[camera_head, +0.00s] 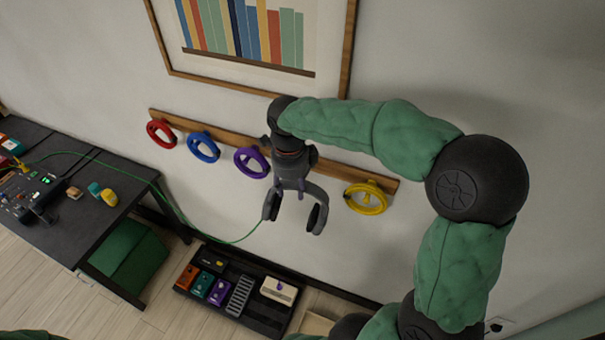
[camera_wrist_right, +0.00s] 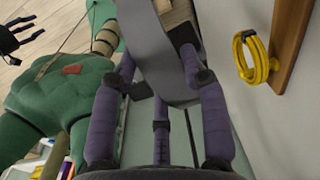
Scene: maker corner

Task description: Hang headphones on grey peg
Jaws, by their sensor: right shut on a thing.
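The dark grey headphones (camera_head: 317,215) hang below my right gripper (camera_head: 290,188) in the head view, with the band up and both ear cups down. My right gripper is shut on the headband, which also shows as a broad grey strip (camera_wrist_right: 168,58) between its purple fingers in the wrist view. They are in front of the wooden peg rail (camera_head: 222,132), between the purple and yellow rings. The grey peg cannot be made out; my right gripper and wrist cover that stretch of rail. A dark, finger-like part at the wrist view's upper left may be my left gripper (camera_wrist_right: 14,36); its opening is unclear.
Red (camera_head: 160,133), blue (camera_head: 203,147), purple (camera_head: 251,162) and yellow (camera_head: 366,198) rings hang on the rail. A framed picture (camera_head: 258,82) is above. A dark desk (camera_head: 85,215) stands left. A black pedal tray (camera_head: 262,318) lies on the floor below.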

